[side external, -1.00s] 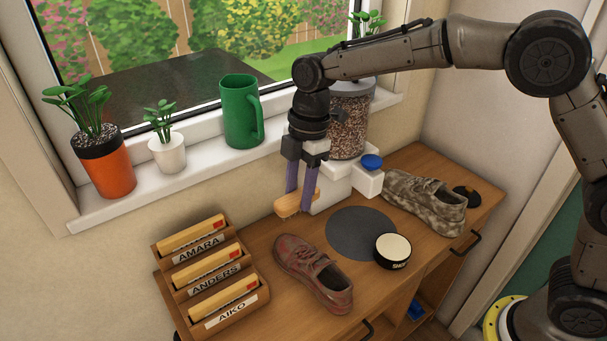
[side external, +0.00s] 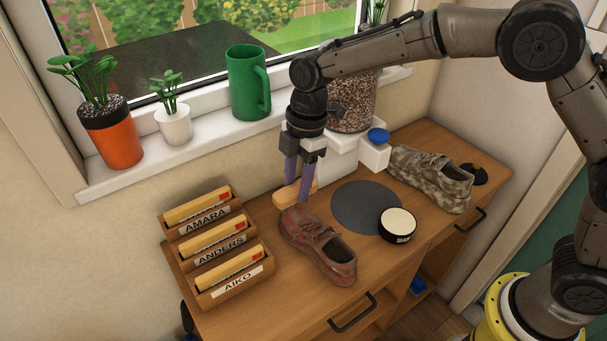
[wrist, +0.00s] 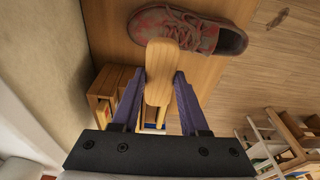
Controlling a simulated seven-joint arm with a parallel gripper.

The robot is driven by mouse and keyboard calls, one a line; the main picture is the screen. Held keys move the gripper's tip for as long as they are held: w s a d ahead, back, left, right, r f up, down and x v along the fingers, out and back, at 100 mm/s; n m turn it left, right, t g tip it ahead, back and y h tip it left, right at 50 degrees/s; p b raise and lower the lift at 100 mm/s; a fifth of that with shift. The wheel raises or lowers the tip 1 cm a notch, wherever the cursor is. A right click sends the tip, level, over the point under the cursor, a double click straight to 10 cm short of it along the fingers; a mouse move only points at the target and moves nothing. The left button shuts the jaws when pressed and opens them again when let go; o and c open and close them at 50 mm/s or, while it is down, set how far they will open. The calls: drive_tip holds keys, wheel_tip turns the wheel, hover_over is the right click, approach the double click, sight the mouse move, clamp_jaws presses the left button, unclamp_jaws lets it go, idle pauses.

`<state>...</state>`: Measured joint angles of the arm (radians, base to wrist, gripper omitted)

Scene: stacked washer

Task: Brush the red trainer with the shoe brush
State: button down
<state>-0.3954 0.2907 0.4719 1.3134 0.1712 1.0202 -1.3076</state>
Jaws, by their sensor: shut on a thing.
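The red trainer (side external: 318,246) lies on the wooden cabinet top, its toe toward the window and its opening toward the front. It also shows in the wrist view (wrist: 165,25). My gripper (side external: 297,196) is shut on the shoe brush (side external: 288,197), a wooden piece held between the purple fingers. In the wrist view the brush (wrist: 160,70) points toward the trainer and overlaps its edge. The brush is at the trainer's toe end; I cannot tell whether they touch. The bristles are hidden.
A grey round mat (side external: 362,208) and a black tin with a pale lid (side external: 397,225) are right of the trainer. A camouflage shoe (side external: 432,178) is farther right. A labelled letter rack (side external: 222,250) stands left. A white dispenser (side external: 372,155) stands behind.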

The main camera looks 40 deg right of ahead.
drive_tip(key=shift+f, duration=3.4)
drive_tip(key=shift+w+d+f, duration=0.1)
drive_tip(key=shift+d+f, duration=0.15)
drive_tip(key=shift+d, duration=0.25)
drive_tip(key=shift+d+f, duration=0.25)
drive_tip(key=shift+d, duration=1.35)
drive_tip(key=shift+a, duration=2.1)
drive_tip(key=shift+d, duration=1.7)
drive_tip(key=shift+a, duration=1.55)
drive_tip(key=shift+a+r, duration=0.15)
drive_tip(key=shift+r, duration=3.85)
